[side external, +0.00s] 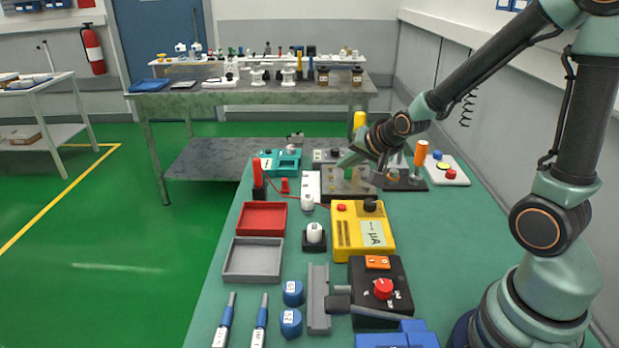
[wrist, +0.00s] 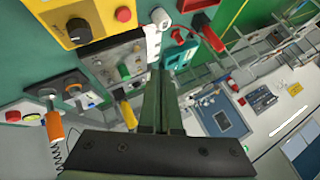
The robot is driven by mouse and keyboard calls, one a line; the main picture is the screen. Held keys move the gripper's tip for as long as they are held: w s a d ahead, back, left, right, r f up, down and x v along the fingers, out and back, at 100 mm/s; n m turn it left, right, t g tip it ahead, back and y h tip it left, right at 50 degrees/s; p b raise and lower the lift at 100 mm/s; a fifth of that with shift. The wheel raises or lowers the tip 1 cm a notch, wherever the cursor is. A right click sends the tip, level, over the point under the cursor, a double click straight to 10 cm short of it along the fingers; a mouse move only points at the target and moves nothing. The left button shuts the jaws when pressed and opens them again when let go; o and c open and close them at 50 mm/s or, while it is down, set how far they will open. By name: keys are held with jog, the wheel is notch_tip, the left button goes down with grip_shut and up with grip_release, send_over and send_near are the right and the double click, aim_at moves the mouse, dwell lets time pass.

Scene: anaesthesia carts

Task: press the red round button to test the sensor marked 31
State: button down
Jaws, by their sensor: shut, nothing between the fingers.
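My gripper (side external: 350,160) is shut and empty, raised over the far part of the green bench; its fingers also show in the wrist view (wrist: 160,78). The yellow meter box (side external: 352,248), marked µA, stands nearer the camera. It carries a small red round button (side external: 342,208) and a black knob; that button also shows in the wrist view (wrist: 123,14), apart from my fingers. A white panel (side external: 436,180) at the far right bears another red round button (side external: 451,174). White sensor-like pieces (side external: 314,233) stand left of the yellow box. I cannot read a 31 on anything.
A black box (side external: 384,300) with a red knob stands in front. Red (side external: 263,230) and grey (side external: 254,272) trays lie at left. A teal device (side external: 283,166), a grey panel and an orange-handled switch (side external: 420,154) crowd the far end near my gripper.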

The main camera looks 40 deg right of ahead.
send_over(343, 212)
jog(key=shift+f, duration=4.3)
jog(key=shift+f, duration=0.4)
jog(key=shift+f, duration=0.4)
jog(key=shift+r, duration=0.8)
jog(key=shift+r, duration=2.5)
